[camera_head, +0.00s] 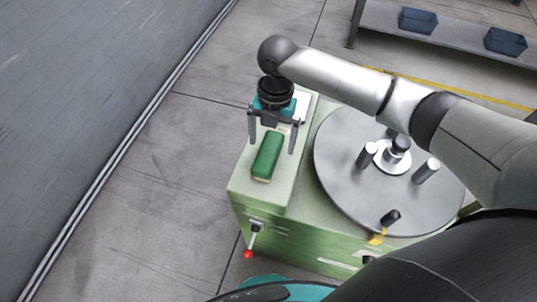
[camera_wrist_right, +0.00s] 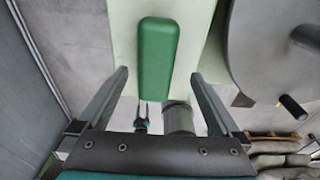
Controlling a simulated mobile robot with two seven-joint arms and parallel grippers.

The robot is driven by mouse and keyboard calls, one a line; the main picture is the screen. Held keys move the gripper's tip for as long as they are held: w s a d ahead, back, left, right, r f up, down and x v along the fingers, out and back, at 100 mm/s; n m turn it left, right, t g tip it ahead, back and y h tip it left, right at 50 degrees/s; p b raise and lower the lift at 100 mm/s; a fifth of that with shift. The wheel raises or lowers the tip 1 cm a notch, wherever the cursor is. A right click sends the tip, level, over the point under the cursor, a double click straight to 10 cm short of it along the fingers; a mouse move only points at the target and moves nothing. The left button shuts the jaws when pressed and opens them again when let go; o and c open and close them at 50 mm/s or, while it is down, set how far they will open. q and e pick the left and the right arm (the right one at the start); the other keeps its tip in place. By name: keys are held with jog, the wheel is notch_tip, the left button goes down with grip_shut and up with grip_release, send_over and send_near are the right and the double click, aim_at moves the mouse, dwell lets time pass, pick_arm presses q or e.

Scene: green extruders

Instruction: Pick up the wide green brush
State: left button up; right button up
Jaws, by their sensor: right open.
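The wide green brush (camera_head: 267,156) lies on the pale green top of the machine (camera_head: 240,188), left of the round grey disc. In the right wrist view the brush (camera_wrist_right: 158,58) shows as a long rounded green block, ahead of and between the fingers. My right gripper (camera_head: 273,146) is open above the brush, with one finger on each side of it. In the right wrist view the fingers (camera_wrist_right: 158,75) are spread wide and apart from the brush. My left gripper is not in view.
A round grey disc (camera_head: 335,160) with several upright posts sits right of the brush. A lever with a red knob (camera_head: 248,254) sticks out at the machine's front. A grey wall (camera_head: 90,80) stands at left. Blue bins (camera_head: 418,20) sit on a bench at the back.

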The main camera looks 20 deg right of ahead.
aim_at(269, 150)
jog(key=f, duration=0.3)
jog(key=a+f, duration=0.1)
jog(key=f, duration=0.1)
jog(key=shift+s+f+b, duration=0.1)
jog(key=shift+s+b, duration=0.05)
jog(key=shift+b, duration=0.25)
jog(key=shift+c, duration=0.2)
jog(key=shift+d, duration=0.1)
jog(key=c, duration=1.5)
